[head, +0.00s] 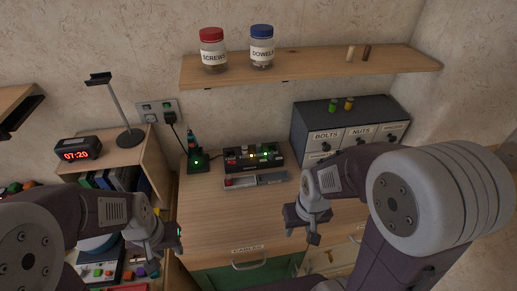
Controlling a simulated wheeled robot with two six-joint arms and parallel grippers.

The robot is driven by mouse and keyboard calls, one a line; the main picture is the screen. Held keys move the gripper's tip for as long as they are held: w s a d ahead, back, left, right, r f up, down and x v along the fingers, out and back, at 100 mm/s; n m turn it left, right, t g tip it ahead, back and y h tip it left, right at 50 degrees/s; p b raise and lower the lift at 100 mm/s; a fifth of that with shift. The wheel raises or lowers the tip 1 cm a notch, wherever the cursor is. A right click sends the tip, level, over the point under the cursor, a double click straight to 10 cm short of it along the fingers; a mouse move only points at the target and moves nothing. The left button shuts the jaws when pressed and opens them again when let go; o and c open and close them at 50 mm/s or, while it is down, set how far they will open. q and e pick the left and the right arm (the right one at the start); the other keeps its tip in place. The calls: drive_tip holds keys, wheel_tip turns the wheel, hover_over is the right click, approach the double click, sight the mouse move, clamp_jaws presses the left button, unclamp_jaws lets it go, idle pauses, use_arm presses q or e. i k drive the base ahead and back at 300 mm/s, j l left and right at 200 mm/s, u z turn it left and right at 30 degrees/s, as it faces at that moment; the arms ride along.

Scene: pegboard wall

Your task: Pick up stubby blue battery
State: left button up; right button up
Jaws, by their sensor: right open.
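I cannot make out a stubby blue battery for certain in the head view. A black charger-like unit (252,158) with lit green and yellow lights stands at the back of the wooden desk, with small upright pieces in it too small to identify. A shallow tray (268,184) in front of it holds a small red piece. My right gripper (303,226) is open and empty above the desk's front right. My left gripper (168,244) is by the desk's left edge; its jaw opening is unclear.
A wall shelf (310,66) holds a screws jar (213,50), a dowels jar (262,46) and two small cylinders. The drawer cabinet (350,128) stands at the desk's back right. A lamp (125,110) and clock (79,149) stand left. The desk's middle (225,220) is clear.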

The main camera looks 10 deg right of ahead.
sight(257, 145)
drive_tip(key=l+u, duration=0.65)
drive_tip(key=u, duration=0.2)
drive_tip(key=k+l+u, duration=0.15)
drive_tip(key=l+u, duration=0.15)
drive_tip(key=u, duration=0.15)
drive_tip(key=k+l+u, duration=0.15)
drive_tip(key=u, duration=0.25)
drive_tip(key=l, duration=0.1)
